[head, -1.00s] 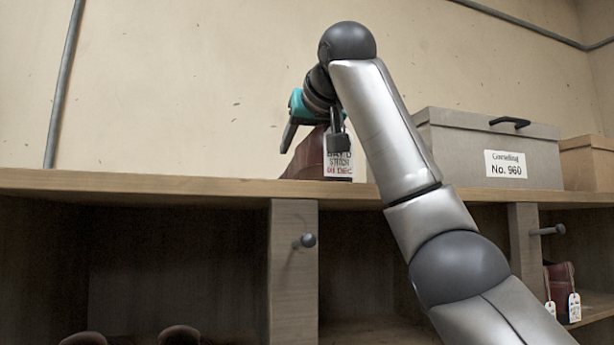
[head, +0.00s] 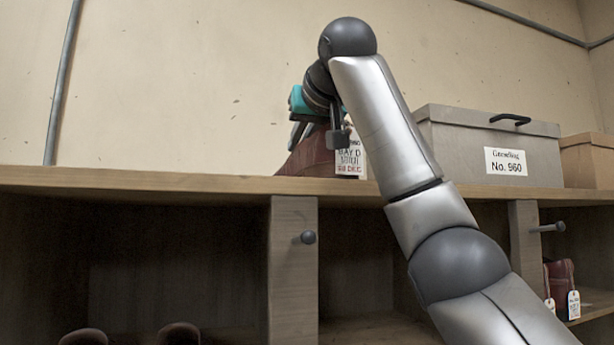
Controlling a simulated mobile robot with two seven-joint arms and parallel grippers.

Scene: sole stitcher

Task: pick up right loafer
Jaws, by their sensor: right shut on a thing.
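A reddish-brown loafer (head: 310,158) is on or just above the top board of the shelf, left of my right forearm. A white paper tag with printed writing (head: 349,160) hangs at its right side. My right gripper (head: 318,138) reaches over it from above, with its dark fingers closed on the loafer's upper part. The arm hides part of the shoe, and I cannot tell whether its sole touches the board. My left gripper is not in the head view.
A grey lidded box labelled No. 960 (head: 455,150) stands right of my arm, with a brown box (head: 588,160) beyond it. The shelf top (head: 120,182) is clear on the left. Pegs (head: 308,237) stick out of the uprights. Other brown shoes (head: 560,287) sit in the compartments below.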

